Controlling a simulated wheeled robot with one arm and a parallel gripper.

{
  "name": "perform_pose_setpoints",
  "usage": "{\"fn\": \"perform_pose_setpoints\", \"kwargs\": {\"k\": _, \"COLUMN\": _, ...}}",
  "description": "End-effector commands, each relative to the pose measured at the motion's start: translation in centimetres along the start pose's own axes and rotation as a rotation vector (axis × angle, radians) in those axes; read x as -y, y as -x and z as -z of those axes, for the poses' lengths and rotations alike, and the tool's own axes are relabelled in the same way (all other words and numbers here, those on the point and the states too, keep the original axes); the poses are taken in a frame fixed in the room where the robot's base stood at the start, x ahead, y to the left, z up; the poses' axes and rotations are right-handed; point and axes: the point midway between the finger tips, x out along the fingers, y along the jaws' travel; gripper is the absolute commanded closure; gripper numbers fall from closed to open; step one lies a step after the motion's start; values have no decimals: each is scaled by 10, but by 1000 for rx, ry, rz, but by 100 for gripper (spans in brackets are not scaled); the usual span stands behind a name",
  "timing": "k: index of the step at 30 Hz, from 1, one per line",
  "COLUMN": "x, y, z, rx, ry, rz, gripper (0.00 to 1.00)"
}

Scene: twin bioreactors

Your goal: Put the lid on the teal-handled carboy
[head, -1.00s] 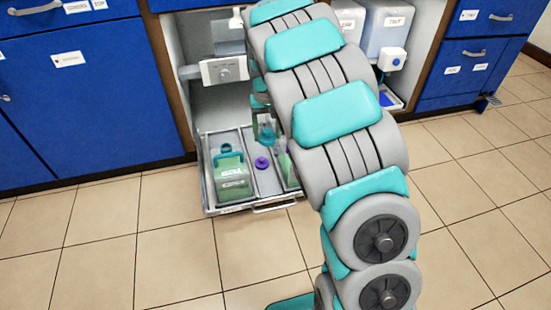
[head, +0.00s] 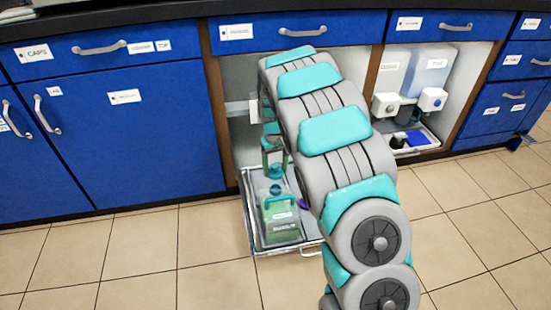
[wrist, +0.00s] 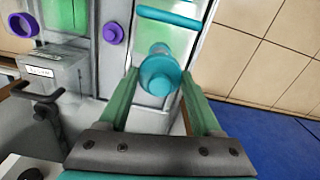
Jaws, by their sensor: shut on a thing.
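The teal-handled carboy (head: 281,228) stands upright in the pulled-out tray, with green liquid in its clear body. Its teal handle (wrist: 170,18) crosses the top of the wrist view. My gripper (wrist: 158,76) is shut on the round teal lid (wrist: 160,76), which sits between the two green fingertips. In the head view my gripper (head: 274,158) is above the carboy's top. In the wrist view the lid lies over the carboy's neck area and hides it. I cannot tell whether lid and neck touch.
The tray (head: 247,205) stands out from an open cabinet bay. A purple ring-shaped cap (wrist: 113,33) lies beside the carboy, with a purple-handled container (wrist: 22,25) farther left. A grey labelled box (wrist: 50,75) is at left. The tiled floor in front is clear.

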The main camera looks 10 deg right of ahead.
Motion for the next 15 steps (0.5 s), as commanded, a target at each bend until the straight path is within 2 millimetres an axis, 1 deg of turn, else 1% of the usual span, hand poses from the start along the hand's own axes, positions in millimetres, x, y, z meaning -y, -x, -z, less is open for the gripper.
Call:
{"fn": "perform_pose_setpoints", "kwargs": {"k": 8, "x": 0, "y": -16, "z": 0, "rx": 1, "ry": -1, "rz": -1, "gripper": 86}}
{"fn": "perform_pose_setpoints", "kwargs": {"k": 15, "x": 0, "y": -38, "z": -1, "rx": 4, "ry": -2, "rz": 1, "gripper": 86}}
